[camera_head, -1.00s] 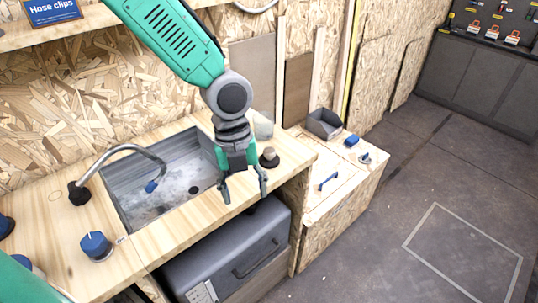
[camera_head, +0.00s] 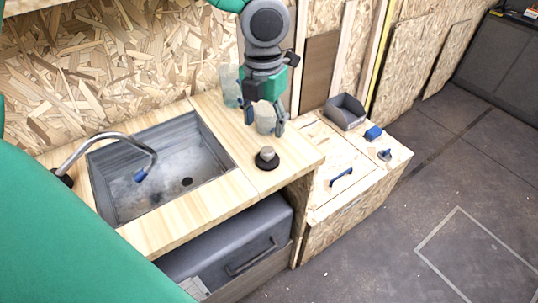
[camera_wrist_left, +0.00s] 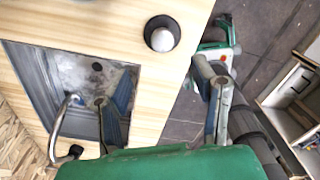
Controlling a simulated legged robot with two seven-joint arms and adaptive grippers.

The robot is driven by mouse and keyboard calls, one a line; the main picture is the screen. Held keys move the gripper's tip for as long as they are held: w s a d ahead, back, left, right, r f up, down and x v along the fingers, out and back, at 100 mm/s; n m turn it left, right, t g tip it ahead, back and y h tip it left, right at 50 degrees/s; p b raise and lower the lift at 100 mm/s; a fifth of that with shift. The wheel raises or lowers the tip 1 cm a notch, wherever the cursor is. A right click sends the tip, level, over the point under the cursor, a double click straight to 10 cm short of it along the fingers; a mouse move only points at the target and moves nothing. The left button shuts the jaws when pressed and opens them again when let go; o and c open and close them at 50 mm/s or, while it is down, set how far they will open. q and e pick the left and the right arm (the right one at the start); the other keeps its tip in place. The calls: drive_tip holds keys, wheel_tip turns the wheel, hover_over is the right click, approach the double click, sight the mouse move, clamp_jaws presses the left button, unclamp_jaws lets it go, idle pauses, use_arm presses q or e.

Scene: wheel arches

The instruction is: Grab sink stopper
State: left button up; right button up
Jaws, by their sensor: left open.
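The sink stopper (camera_head: 266,158), a dark round disc with a pale knob on top, stands on the wooden counter to the right of the sink. In the left wrist view the stopper (camera_wrist_left: 162,36) shows as a black ring around a light knob, beyond and between the fingers. My left gripper (camera_head: 264,122) points down, open and empty, above and behind the stopper in the head view. Its two fingers also show in the left wrist view (camera_wrist_left: 162,90), spread wide. The gripper is apart from the stopper. My right gripper is not in view.
Clear glasses (camera_head: 231,86) stand at the counter's back, partly behind the gripper.

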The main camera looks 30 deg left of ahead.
sight(268, 149)
use_arm(q)
drive_tip(key=f, duration=0.3)
drive_tip(key=shift+w+d+f, duration=0.2)
drive_tip(key=shift+w+f, duration=0.1)
drive_tip(key=shift+f, duration=0.1)
wheel_tip(268, 149, down, 6)
drive_tip(key=shift+w+a+r+b, duration=0.15)
drive_tip(key=shift+r+b, duration=0.1)
drive_tip(key=shift+b, duration=0.3)
drive_tip(key=shift+d+r, duration=0.1)
drive_tip(key=shift+d, duration=0.1)
drive_tip(key=shift+c, duration=0.8)
clamp_jaws()
